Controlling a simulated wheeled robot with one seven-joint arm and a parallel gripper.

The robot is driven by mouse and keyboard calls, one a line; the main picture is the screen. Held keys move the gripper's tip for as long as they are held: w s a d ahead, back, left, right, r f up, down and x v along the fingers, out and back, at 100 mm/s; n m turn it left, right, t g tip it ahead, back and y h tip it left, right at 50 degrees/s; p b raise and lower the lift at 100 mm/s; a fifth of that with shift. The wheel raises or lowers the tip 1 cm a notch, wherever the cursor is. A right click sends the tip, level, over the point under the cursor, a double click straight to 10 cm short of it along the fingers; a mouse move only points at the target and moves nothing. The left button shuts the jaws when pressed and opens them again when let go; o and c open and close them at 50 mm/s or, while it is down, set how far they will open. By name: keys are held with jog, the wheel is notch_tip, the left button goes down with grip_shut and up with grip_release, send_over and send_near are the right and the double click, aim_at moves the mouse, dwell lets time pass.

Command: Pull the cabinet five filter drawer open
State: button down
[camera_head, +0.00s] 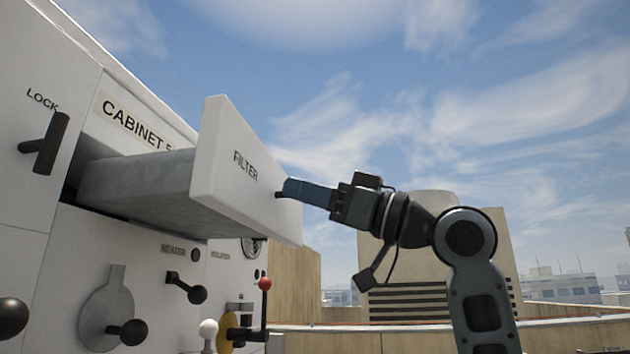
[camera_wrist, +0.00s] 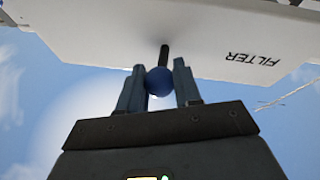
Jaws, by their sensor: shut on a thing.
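The white filter drawer (camera_head: 245,170), marked FILTER, stands well out of the cabinet marked CABINET 5 (camera_head: 85,130). Its grey side and underside show between the front panel and the cabinet face. My gripper (camera_head: 290,190) is at the drawer front, to the right of the label. In the wrist view my gripper (camera_wrist: 159,85) has its two fingers on either side of a blue ball knob (camera_wrist: 159,82) on a dark stem. The stem meets the drawer front (camera_wrist: 225,40), which shows upside down there. The inside of the drawer is hidden.
A black LOCK handle (camera_head: 48,143) sits left of the drawer opening. Below the drawer are a grey round plate with a black knob (camera_head: 107,308), a black lever (camera_head: 187,288) and a red-tipped lever (camera_head: 265,284). Open sky lies right of the drawer, above a tan rooftop structure (camera_head: 430,260).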

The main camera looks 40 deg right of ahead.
jog(key=c, duration=0.8)
grip_release()
jog(key=shift+a, duration=0.1)
jog(key=b+v, duration=0.2)
jog(key=v, duration=0.6)
jog(key=shift+a+r, duration=0.1)
